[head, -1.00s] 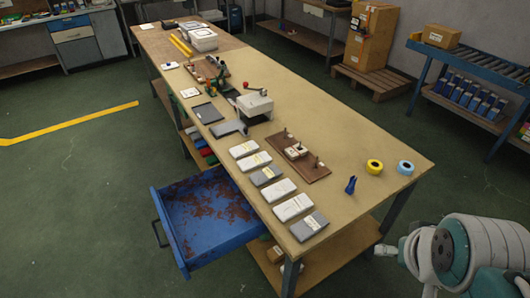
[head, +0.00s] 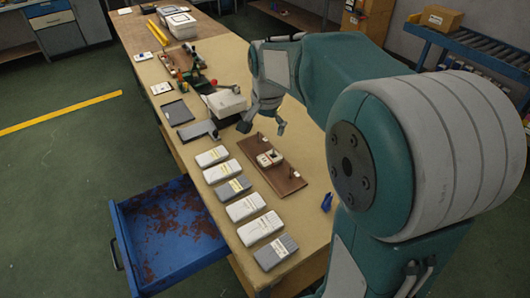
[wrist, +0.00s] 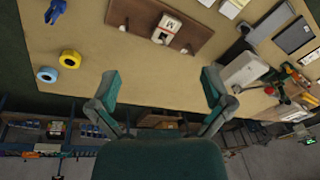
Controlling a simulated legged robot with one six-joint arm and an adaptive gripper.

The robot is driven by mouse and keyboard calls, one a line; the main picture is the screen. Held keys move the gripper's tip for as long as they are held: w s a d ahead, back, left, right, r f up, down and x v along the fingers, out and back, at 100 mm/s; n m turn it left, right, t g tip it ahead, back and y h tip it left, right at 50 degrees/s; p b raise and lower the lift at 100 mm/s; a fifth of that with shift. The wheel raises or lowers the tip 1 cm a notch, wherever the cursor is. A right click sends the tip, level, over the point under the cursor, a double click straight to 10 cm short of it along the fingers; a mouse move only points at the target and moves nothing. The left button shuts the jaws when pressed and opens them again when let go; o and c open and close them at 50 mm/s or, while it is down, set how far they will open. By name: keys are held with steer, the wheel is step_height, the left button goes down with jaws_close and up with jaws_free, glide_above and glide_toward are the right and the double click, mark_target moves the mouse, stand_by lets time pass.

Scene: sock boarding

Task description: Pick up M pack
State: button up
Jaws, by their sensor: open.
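The M pack is a small white pack marked with an M. It sits on a brown wooden board on the workbench, at the centre of the head view (head: 268,159) and at the top of the wrist view (wrist: 167,27). The board (head: 290,182) has short upright posts near the pack. My gripper (head: 262,126) is open and empty above the bench, beyond the board in the head view. In the wrist view its two fingers (wrist: 162,84) are spread wide, and the pack lies apart from them, higher in the picture.
A row of white and grey packs (head: 241,207) lies left of the board. A white box-shaped device (head: 225,103) stands behind it. A blue drawer (head: 150,280) hangs open at the bench's left. Yellow (wrist: 70,59) and blue (wrist: 47,74) tape rolls lie on the bench.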

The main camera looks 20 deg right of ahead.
steer(key=w+d+f+m+g, duration=0.1)
steer(key=w+d+f+m, duration=0.15)
steer(key=w+f, duration=0.3)
steer(key=m+g, duration=0.1)
steer(key=m, duration=0.3)
glide_above(269, 158)
step_height(269, 158, down, 13)
steer(key=shift+s+a+f, duration=0.1)
steer(key=shift+d+f, duration=0.25)
steer(key=shift+f, duration=0.6)
steer(key=f, duration=0.4)
steer(key=shift+w+a+f, duration=0.15)
steer(key=shift+w+a, duration=0.05)
steer(key=shift+a, duration=0.05)
steer(key=c, duration=1)
